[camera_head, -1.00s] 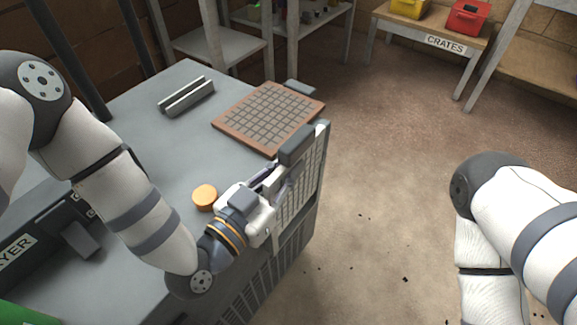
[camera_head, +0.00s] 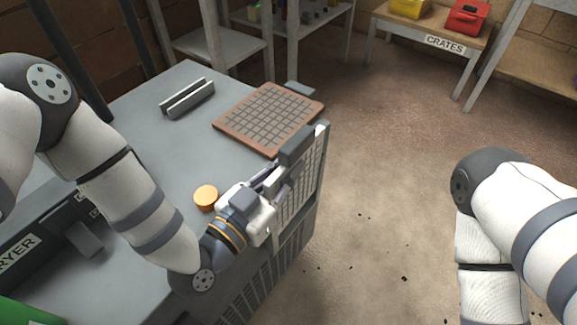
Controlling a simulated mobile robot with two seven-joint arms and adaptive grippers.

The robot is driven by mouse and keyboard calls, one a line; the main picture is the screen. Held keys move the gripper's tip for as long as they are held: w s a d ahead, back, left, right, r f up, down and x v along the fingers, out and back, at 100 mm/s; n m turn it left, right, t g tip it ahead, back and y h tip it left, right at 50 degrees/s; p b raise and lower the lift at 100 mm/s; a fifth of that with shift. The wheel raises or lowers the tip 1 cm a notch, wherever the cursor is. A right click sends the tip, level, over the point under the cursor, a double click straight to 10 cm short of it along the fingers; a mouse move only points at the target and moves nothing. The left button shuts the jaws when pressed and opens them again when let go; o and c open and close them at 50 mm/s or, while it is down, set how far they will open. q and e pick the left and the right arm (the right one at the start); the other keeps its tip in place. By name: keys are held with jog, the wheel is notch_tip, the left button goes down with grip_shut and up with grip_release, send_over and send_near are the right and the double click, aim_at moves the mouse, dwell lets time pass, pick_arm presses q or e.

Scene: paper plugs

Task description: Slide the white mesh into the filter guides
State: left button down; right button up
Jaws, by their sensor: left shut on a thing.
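The white mesh (camera_head: 312,182) is a pale gridded panel standing upright along the right side of the grey cabinet (camera_head: 160,130). A dark grey block (camera_head: 297,144) sits at its top edge. My left gripper (camera_head: 277,182) is at the mesh's near left side, shut on it; its fingertips are partly hidden.
A brown-framed mesh (camera_head: 268,117) lies on the cabinet top, with a grey slotted holder (camera_head: 187,97) behind it to the left. An orange round knob or cap (camera_head: 206,197) is beside my left gripper.

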pick_arm(q)
jog(key=shift+f, duration=0.3)
pick_arm(e)
jog(key=shift+s+f, duration=0.1)
jog(key=shift+f, duration=0.05)
pick_arm(q)
jog(key=shift+r, duration=0.2)
pick_arm(e)
jog(key=shift+w+r, duration=0.2)
jog(key=shift+r, duration=0.1)
pick_arm(q)
jog(key=shift+r+p, duration=0.1)
jog(key=shift+p, duration=0.25)
pick_arm(e)
jog(key=shift+w+r, duration=0.15)
jog(key=shift+r, duration=0.05)
jog(key=shift+w+r, duration=0.1)
jog(key=shift+r, duration=0.05)
pick_arm(q)
jog(key=shift+s+f, duration=0.1)
jog(key=shift+f, duration=0.25)
pick_arm(e)
jog(key=shift+f, duration=0.2)
jog(key=shift+r, duration=0.15)
dwell(0.3)
